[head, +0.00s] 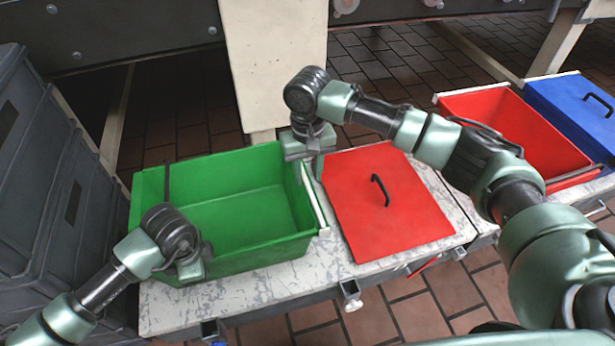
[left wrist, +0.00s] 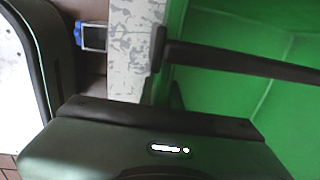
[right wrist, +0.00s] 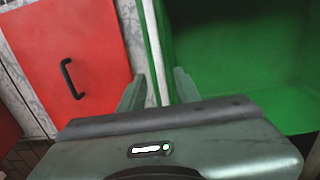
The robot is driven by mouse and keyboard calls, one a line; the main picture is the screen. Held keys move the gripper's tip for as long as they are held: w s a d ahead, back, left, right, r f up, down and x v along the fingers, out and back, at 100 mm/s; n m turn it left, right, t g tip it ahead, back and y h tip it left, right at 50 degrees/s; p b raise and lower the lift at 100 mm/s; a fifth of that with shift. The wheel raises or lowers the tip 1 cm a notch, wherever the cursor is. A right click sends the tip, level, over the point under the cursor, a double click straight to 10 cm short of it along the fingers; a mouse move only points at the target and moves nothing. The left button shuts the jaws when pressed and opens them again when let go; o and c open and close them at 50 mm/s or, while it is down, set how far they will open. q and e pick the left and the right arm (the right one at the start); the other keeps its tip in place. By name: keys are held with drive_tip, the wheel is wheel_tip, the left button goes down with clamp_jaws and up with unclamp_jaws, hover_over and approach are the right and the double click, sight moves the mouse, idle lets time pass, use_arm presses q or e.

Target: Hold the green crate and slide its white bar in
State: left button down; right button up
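The green crate (head: 240,193) stands open and empty on the pale worn table. Its white bar (head: 316,200) runs along the crate's right side and also shows in the right wrist view (right wrist: 151,45). My right gripper (head: 305,158) is at the far end of this side. In the right wrist view its fingers (right wrist: 160,93) are apart, one on each side of the bar. My left gripper (head: 192,268) is at the crate's front wall, near the left corner. Its fingers are not clear. A dark rod (left wrist: 240,61) crosses the crate in the left wrist view.
A red lid (head: 375,225) with a black handle lies right of the crate. A red crate (head: 515,125) and a blue lid (head: 570,105) are farther right. Grey bins (head: 45,200) are stacked close on the left. A cream post (head: 275,65) stands behind.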

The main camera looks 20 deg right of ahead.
drive_tip(key=shift+f, duration=0.95)
clamp_jaws()
drive_tip(key=shift+r, duration=0.1)
idle(0.6)
drive_tip(key=shift+a, duration=0.15)
